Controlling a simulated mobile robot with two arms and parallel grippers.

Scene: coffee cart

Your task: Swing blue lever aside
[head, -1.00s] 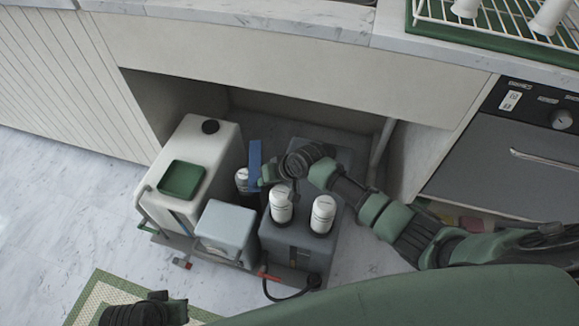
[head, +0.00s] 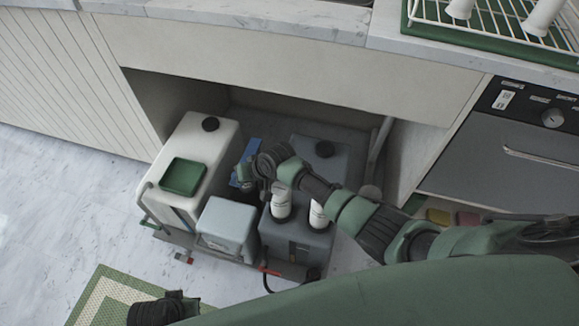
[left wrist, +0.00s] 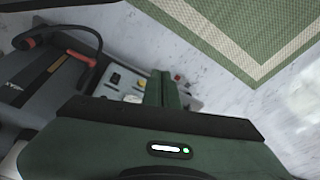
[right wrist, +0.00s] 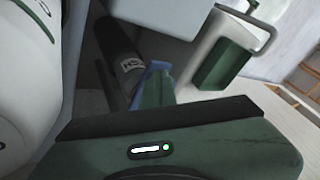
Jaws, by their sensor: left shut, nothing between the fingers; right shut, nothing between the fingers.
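The blue lever (head: 253,147) stands between the white tank and the dark grey box under the counter. In the head view my right gripper (head: 246,181) covers much of it. The right fingers are shut and lie against or right beside the lever; contact is not clear. In the right wrist view, blue edges of the lever (right wrist: 160,66) show around the shut green fingertips (right wrist: 156,90), near a dark cylinder. My left gripper (left wrist: 160,92) is shut and empty, away from the lever; in the head view only part of the left arm shows at the bottom edge.
The white tank (head: 206,140) with a green tray (head: 182,177) stands left of the lever. A pale grey box (head: 226,224) is in front. Cabinet walls enclose the sides.

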